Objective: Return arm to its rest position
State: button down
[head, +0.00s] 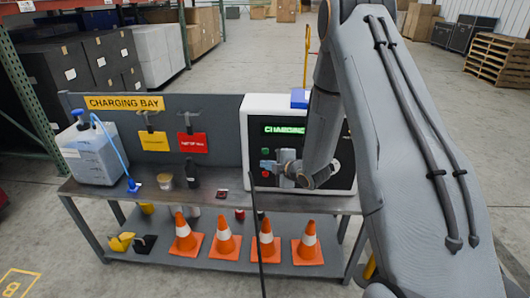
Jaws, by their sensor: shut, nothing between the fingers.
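My arm reaches in from the right, its large grey link filling the right side of the head view. My gripper (267,165) is small in the picture, in front of the white charger cabinet (258,103) and its dark panel. It is shut and empty. The cabinet's display reads "CHARGING", partly hidden by my arm. I cannot tell whether my gripper touches the panel.
The cabinet stands on a grey bench (120,192) with a jug (90,155) and small items. A thin dark pole (258,240) rises before the bench. Open floor (225,85) lies behind.

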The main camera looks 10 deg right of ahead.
jog(key=s+r+m+g+h, duration=0.1)
jog(key=s+r+m+g, duration=0.2)
jog(key=s+m, duration=0.3)
jog(key=s+r+m+g+h+b, duration=0.1)
jog(key=s+r+m+g, duration=0.3)
jog(key=s, duration=1.2)
jog(key=s+r+m+g+h+b, duration=0.1)
jog(key=s+r+m+g+h, duration=0.1)
jog(key=s+m, duration=0.6)
jog(key=s+r+g, duration=0.1)
jog(key=s, duration=0.2)
jog(key=shift+s+a+r+m+g+h, duration=0.15)
jog(key=shift+a+r+m+g+h, duration=0.15)
jog(key=shift+r+m+h, duration=0.1)
